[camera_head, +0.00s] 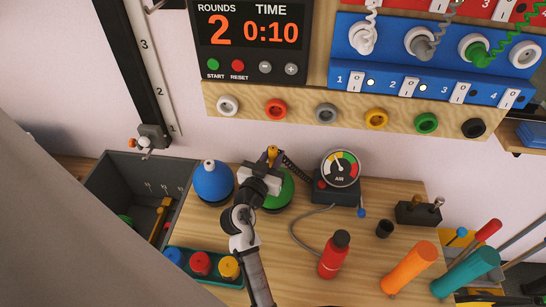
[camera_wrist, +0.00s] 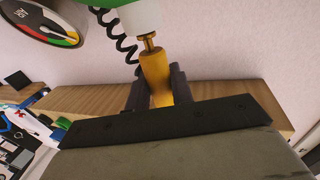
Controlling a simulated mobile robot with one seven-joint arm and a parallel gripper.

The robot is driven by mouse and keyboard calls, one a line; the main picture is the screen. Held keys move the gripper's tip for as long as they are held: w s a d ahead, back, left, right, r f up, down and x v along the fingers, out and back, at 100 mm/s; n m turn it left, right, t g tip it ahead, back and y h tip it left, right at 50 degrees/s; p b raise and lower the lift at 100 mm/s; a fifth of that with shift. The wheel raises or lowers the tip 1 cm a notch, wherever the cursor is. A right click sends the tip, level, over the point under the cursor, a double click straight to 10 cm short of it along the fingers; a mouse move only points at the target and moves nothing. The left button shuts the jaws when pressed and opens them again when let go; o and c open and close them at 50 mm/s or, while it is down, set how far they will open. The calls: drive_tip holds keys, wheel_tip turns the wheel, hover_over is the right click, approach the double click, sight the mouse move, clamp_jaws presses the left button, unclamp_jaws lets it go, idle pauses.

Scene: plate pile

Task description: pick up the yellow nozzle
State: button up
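The yellow nozzle (camera_wrist: 155,66) stands between the two dark fingers of my gripper (camera_wrist: 160,78) in the wrist view. The fingers lie close against both its sides, with no clear gap, so my gripper looks shut on it. A brass tip joins the nozzle's far end, near a white and green round body (camera_wrist: 128,16). In the head view the nozzle (camera_head: 271,156) shows small and yellow at the end of my gripper (camera_head: 264,172), above the green dome (camera_head: 280,190). My gripper partly covers the dome and the nozzle's lower part.
A blue dome (camera_head: 212,181) stands to the left, by a grey bin (camera_head: 105,190). An air gauge box (camera_head: 338,180) with a coiled black hose is close on the right. A red bottle (camera_head: 333,257) and orange and teal handles stand nearer the front right.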

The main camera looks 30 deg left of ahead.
sight(271, 151)
clamp_jaws()
drive_tip(key=shift+r, duration=0.1)
drive_tip(key=shift+r, duration=0.5)
wheel_tip(271, 151, up, 2)
drive_tip(key=shift+r+b, duration=0.1)
drive_tip(key=shift+b, duration=0.4)
drive_tip(key=s+d+b, duration=0.3)
drive_tip(key=s+b, duration=0.2)
drive_tip(key=s, duration=1.2)
drive_tip(key=shift+s+d, duration=0.2)
drive_tip(key=shift+s, duration=0.15)
